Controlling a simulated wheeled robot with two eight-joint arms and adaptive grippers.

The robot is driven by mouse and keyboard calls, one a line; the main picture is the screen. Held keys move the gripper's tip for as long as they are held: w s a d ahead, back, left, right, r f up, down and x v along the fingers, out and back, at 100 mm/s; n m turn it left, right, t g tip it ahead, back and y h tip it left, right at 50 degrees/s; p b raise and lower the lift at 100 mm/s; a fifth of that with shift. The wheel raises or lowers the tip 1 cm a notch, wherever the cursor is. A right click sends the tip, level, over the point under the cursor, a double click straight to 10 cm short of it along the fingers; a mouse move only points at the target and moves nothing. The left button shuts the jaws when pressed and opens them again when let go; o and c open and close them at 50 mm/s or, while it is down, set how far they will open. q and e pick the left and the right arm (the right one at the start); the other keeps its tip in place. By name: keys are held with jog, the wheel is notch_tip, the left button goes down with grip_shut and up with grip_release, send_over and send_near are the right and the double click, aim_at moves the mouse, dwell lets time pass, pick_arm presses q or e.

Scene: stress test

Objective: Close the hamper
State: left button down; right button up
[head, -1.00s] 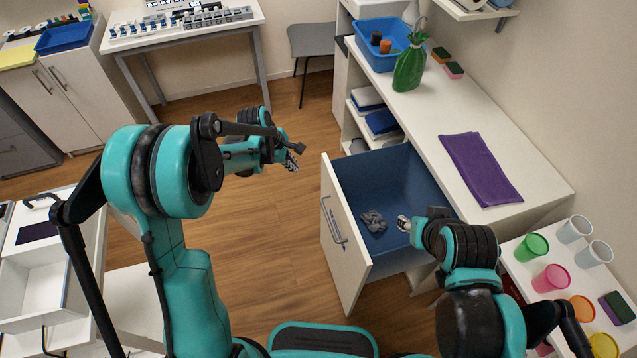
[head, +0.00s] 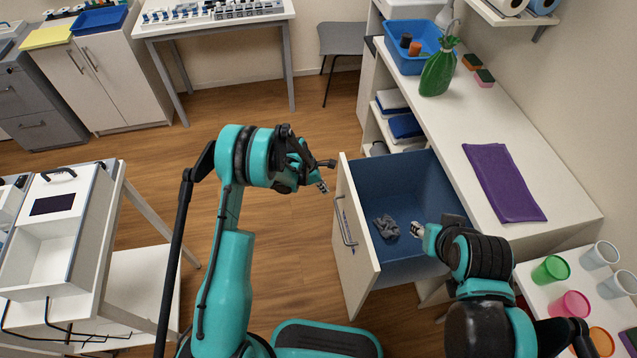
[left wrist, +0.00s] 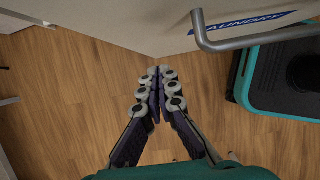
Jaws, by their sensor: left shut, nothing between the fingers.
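The hamper is a pulled-out laundry drawer with a blue inside (head: 430,181) and a white front panel (head: 356,245) with a metal handle (head: 344,221). My left gripper (head: 322,187) is shut and empty, just left of the front panel in the head view. In the left wrist view its closed fingers (left wrist: 157,90) are near the panel (left wrist: 135,25), with the handle (left wrist: 255,39) and a blue LAUNDRY label (left wrist: 250,22) at upper right. My right gripper (head: 417,230) is over the hamper's right side; its finger opening is too small to judge.
The white counter (head: 495,130) holds a purple cloth (head: 503,182), a green bottle (head: 438,70) and a blue tub (head: 408,58). Cups stand on a small table (head: 535,295) at right. A white cart (head: 75,245) stands at left. Wooden floor (head: 150,165) is open in between.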

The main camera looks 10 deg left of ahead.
aim_at(341, 193)
pick_arm(q)
jog(key=shift+w+d+f+b, duration=0.15)
jog(key=shift+w+d, duration=0.2)
jog(key=shift+d, duration=0.65)
jog(key=shift+w+d+r+b, duration=0.15)
jog(key=shift+w+d, duration=0.2)
jog(key=shift+d, duration=0.6)
pick_arm(e)
jog(key=shift+f, duration=0.45)
pick_arm(q)
jog(key=shift+d+f, duration=0.1)
jog(key=shift+d, duration=0.05)
